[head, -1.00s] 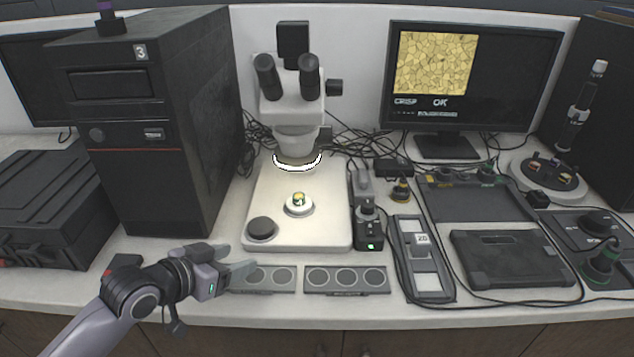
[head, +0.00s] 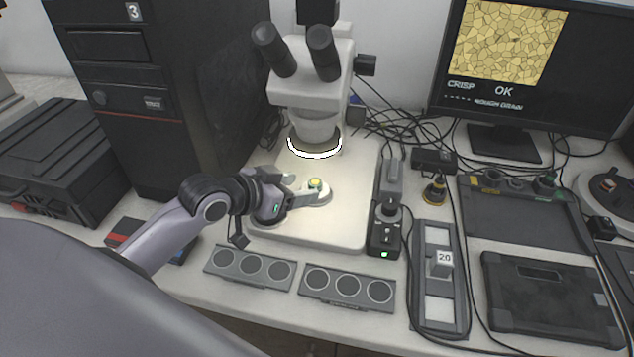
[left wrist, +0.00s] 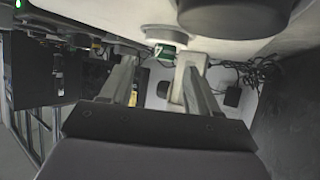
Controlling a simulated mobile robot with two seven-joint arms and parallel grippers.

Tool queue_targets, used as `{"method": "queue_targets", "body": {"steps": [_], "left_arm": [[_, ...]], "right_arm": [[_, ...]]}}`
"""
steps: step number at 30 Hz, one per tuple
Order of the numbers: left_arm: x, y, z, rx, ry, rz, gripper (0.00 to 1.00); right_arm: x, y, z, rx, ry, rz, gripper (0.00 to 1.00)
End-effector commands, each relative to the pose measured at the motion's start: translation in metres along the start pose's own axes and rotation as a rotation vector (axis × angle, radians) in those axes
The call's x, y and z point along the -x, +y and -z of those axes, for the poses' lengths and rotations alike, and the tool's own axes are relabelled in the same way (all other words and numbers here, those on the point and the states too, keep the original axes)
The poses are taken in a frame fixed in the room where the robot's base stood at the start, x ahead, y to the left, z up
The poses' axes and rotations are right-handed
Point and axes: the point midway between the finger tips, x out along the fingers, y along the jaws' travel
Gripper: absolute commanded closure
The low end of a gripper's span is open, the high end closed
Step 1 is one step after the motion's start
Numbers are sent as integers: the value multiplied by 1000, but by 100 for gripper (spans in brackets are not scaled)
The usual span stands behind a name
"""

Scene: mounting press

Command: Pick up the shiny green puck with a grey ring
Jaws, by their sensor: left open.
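A small puck (head: 316,184), green with a yellowish top, sits on the white round stage plate (head: 322,194) of the microscope. It also shows in the left wrist view (left wrist: 166,52), green-sided, just beyond and between the fingers. A grey ring cannot be made out clearly. My left gripper (head: 305,187) is open, low over the microscope base, its fingertips close to the puck. In the left wrist view my left gripper (left wrist: 160,70) has its fingers apart with nothing gripped. Whether a finger touches the puck cannot be told. My right gripper is not in view.
The microscope head (head: 310,85) stands over the back of the base (head: 340,225). A dark round knob (left wrist: 235,14) lies close by. A black control box (head: 385,235) stands right of the base. Two grey three-hole trays (head: 300,280) lie in front.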

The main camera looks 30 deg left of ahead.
Motion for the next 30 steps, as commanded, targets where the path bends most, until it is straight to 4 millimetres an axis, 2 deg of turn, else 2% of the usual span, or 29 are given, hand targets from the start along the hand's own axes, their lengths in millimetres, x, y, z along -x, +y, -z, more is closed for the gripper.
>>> {"method": "queue_targets", "body": {"steps": [12, 21, 22, 27, 30], "left_arm": [[-44, -6, 5, 2, 1, -1, 39], [-48, -6, 4, -1, 0, -1, 39], [-48, -6, 4, -1, 0, -1, 42], [-48, -6, 4, -1, 0, 0, 98], [-48, -6, 4, -1, 0, 0, 99]], "right_arm": [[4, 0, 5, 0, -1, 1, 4], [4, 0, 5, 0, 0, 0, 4], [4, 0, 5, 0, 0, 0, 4], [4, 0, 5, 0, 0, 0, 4], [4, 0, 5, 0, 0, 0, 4]]}}
